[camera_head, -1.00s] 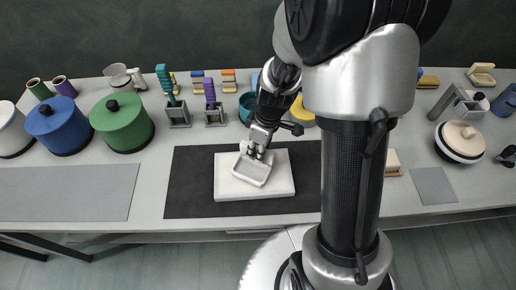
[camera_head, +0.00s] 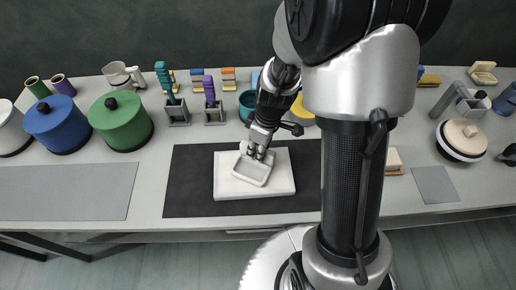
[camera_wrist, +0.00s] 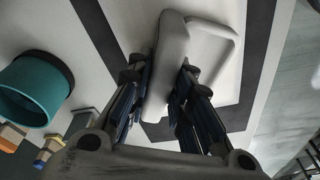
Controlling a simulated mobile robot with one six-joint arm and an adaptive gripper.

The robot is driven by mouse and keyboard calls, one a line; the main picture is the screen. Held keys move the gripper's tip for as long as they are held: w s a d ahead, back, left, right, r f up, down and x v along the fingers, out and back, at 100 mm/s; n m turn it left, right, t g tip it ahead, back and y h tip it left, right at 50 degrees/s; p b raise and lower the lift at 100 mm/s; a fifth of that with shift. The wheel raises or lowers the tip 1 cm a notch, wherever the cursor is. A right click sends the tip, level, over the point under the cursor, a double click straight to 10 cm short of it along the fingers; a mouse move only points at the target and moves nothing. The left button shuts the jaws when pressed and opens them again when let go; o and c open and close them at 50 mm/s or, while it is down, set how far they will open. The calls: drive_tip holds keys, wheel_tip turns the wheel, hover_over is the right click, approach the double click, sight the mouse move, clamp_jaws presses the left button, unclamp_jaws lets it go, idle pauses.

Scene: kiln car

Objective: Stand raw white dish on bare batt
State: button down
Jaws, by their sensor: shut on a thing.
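The dish appears level, over the left middle of the white batt (camera_head: 283,182). I cannot tell whether its underside touches the batt or is slightly above it. In the wrist view the pale edge of the dish (camera_wrist: 169,62) is between my gripper's fingers (camera_wrist: 160,82). The batt is a flat white slab with nothing else on it.
The batt lies on a dark mat (camera_head: 190,185) on the pale bench. A teal pot (camera_head: 246,104) stands behind my gripper. Green (camera_head: 122,124) and blue (camera_head: 57,125) lidded pots stand to the left. The mat's left part is clear.

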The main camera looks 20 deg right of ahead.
idle(0.3)
drive_tip(key=c, duration=1.4)
unclamp_jaws()
drive_tip(key=shift+f, duration=0.1)
drive_tip(key=shift+o, duration=0.2)
drive_tip(key=shift+r, duration=0.2)
drive_tip(key=shift+s+d+r+p, duration=0.1)
drive_tip(key=shift+d+r+p, duration=0.05)
drive_tip(key=shift+r+p, duration=0.9)
drive_tip(key=shift+s+d+r+p, duration=0.2)
drive_tip(key=shift+r+p, duration=0.45)
drive_tip(key=shift+r, duration=0.85)
drive_tip(key=shift+s+d+r+p, duration=0.1)
drive_tip(key=shift+d+r+p, duration=0.05)
drive_tip(key=shift+r+p, duration=0.9)
drive_tip(key=shift+r, duration=0.2)
drive_tip(key=shift+r, duration=0.1)
wheel_tip(320, 180, up, 12)
drive_tip(key=s+d, duration=0.1)
drive_tip(key=shift+d, duration=0.25)
drive_tip(key=shift+f, duration=0.2)
